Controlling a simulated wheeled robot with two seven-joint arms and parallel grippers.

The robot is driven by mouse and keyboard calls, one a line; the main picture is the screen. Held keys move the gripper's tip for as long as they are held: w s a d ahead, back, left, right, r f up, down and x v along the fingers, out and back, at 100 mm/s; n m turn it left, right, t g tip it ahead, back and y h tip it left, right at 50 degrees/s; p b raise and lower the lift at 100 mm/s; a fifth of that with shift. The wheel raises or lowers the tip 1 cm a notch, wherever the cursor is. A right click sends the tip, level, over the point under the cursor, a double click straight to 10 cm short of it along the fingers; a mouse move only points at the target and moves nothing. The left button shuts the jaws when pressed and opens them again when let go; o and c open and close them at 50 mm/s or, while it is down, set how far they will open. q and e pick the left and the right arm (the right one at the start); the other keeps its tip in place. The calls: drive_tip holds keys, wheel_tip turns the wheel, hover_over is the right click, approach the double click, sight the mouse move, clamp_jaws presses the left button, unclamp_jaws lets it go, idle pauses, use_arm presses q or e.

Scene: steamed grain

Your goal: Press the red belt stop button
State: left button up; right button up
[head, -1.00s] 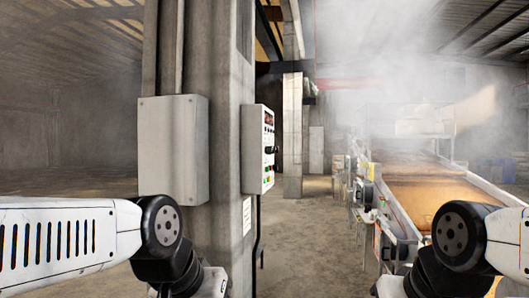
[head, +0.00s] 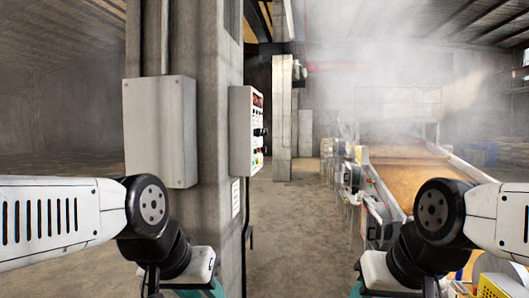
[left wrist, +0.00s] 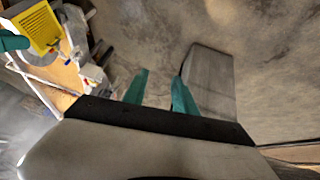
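A white control box (head: 242,130) is fixed to the right face of a concrete pillar, left of centre in the head view. Its front panel (head: 258,130) faces right and is seen at a steep slant, with a red display at the top and small knobs and coloured buttons below. The red stop button is too small to pick out surely. My left gripper (left wrist: 160,85) has its two teal fingers apart with nothing between them in the left wrist view. Both grippers are low at the bottom edge of the head view, apart from the box. My right gripper's teal part (head: 356,289) barely shows.
A grey box (head: 160,130) hangs on the pillar (head: 210,210). A conveyor (head: 400,175) with brown grain runs away at the right, under steam. A yellow perforated part (head: 490,287) is at the lower right. Open concrete floor (head: 290,225) lies between pillar and conveyor.

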use_arm(q)
clamp_jaws()
idle(1.5)
